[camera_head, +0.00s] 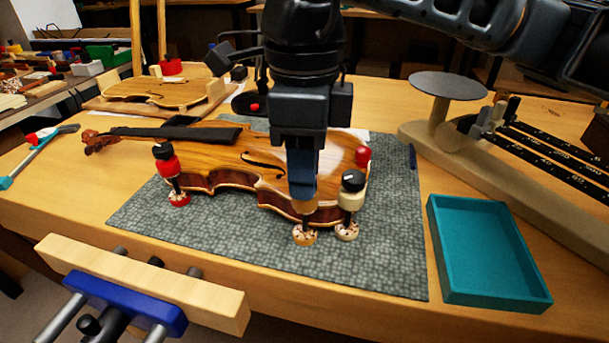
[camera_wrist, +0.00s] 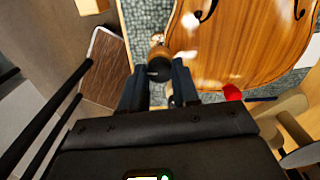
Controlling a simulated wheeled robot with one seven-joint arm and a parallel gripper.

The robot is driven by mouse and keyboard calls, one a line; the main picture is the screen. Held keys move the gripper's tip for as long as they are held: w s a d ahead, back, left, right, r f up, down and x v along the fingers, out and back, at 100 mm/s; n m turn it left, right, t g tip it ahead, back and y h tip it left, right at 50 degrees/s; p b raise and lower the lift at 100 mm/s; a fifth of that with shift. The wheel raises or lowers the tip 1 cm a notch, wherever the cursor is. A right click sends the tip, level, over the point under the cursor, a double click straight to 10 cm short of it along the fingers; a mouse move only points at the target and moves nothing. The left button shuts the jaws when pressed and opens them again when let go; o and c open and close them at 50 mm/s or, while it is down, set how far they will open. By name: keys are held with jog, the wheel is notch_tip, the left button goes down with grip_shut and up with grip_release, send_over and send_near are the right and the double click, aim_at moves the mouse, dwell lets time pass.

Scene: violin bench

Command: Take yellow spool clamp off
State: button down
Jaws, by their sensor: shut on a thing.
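The violin body (camera_head: 225,160) lies on a grey mat (camera_head: 385,255), with spool clamps along its edge. My gripper (camera_head: 303,192) points down at the violin's near edge and is shut on the yellow spool clamp (camera_head: 305,236). Its fingers hide the clamp's upper part in the head view; its lower spool shows at the mat.
A cream clamp (camera_head: 350,200) stands close right of my gripper. Red clamps are at the left (camera_head: 167,165) and right end (camera_head: 362,156). An empty teal tray (camera_head: 487,295) lies right of the mat. A wooden vise (camera_head: 140,285) borders the front.

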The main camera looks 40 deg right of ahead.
dwell(0.4)
jog(key=c, duration=0.8)
grip_release()
jog(key=shift+r+p, duration=0.55)
jog(key=shift+r, duration=3.35)
